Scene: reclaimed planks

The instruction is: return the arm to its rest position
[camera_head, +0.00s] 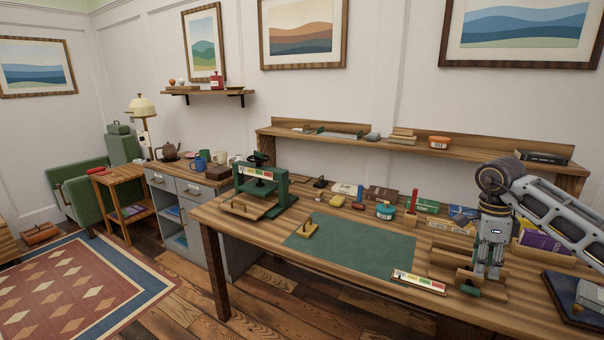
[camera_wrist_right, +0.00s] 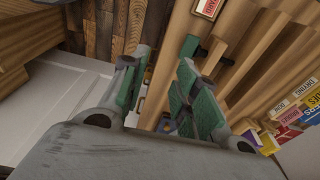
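My right arm (camera_head: 550,205) comes in from the right in the head view. My right gripper (camera_head: 487,270) points down over the wooden rack (camera_head: 447,262) at the right part of the workbench. In the wrist view the two green-padded fingers of the right gripper (camera_wrist_right: 163,65) stand apart with nothing between them. Whether the fingertips touch the rack cannot be told. A small dark green piece (camera_head: 470,290) lies just below the gripper at the rack's front. My left gripper is in neither view.
The workbench (camera_head: 240,222) holds a green mat (camera_head: 350,245), a green press (camera_head: 280,190) and a labelled strip (camera_head: 418,282) near the front edge. Books and boxes (camera_head: 541,240) stand close behind the gripper. A dark tray (camera_head: 565,295) lies at the right. The mat is mostly bare.

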